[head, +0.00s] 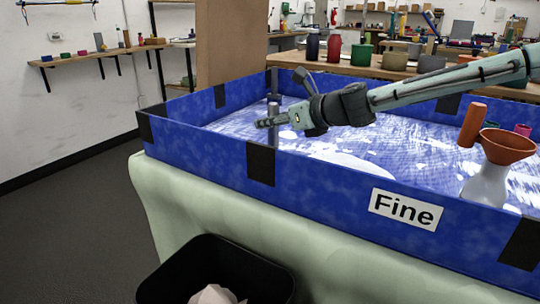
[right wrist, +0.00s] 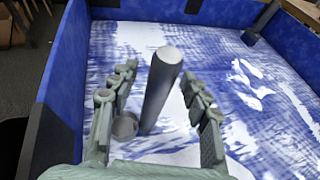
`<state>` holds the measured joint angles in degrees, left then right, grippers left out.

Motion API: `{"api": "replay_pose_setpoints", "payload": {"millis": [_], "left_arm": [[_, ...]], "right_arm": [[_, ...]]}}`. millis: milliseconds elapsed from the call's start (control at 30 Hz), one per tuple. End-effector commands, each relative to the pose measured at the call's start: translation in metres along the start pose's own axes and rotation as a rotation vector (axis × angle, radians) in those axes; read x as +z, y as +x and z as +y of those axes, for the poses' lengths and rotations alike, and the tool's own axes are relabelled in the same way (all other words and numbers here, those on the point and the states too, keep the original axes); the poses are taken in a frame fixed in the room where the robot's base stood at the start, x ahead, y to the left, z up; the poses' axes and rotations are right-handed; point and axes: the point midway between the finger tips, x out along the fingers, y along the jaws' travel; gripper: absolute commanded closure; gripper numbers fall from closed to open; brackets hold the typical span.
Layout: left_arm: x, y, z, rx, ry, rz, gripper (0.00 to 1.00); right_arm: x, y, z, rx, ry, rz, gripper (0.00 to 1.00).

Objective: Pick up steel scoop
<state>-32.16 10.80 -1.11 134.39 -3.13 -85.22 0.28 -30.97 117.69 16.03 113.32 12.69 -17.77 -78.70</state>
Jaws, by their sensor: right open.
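The steel scoop shows as a grey cylinder (right wrist: 160,92) in the right wrist view, with a small rounded grey part (right wrist: 124,126) at its lower left. In the head view a grey upright piece (head: 273,107) shows inside the blue-walled tray (head: 330,178), near its far left corner. My right gripper (head: 279,98) is open, with its fingers spread on either side of the grey cylinder. In the right wrist view the gripper (right wrist: 158,73) shows gaps between both fingers and the cylinder. My left gripper is not in view.
An orange funnel (head: 508,147) sits on a pale flask at the tray's right, beside an orange cylinder (head: 472,125). The front wall carries a "Fine" label (head: 406,209). A black bin (head: 215,275) stands in front. The tray's middle floor is largely clear.

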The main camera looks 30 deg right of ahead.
Motion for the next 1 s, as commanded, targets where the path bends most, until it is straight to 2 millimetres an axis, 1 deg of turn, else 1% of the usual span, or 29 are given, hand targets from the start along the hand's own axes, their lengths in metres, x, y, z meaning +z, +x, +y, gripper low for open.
{"api": "replay_pose_setpoints", "payload": {"millis": [67,167,400,467,867,1000], "left_arm": [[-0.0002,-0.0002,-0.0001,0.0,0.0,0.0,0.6],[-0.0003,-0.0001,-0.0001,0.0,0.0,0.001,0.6],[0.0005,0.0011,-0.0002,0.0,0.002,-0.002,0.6],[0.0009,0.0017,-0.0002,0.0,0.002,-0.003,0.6],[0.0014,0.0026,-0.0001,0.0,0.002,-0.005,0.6],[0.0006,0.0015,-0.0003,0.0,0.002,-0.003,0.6]], "right_arm": [[0.0002,-0.0002,0.0,0.0,0.0,0.0,0.53],[0.0002,-0.0003,0.0,0.0,0.0,0.0,0.64],[0.0001,-0.0004,0.0,0.0,0.0,0.0,0.93],[0.0001,-0.0004,0.0,0.0,0.0,0.0,1.0],[0.0007,-0.0005,0.0,0.0,0.0,-0.001,1.0],[0.0045,-0.0018,0.0002,0.0,-0.001,-0.002,1.0]]}}
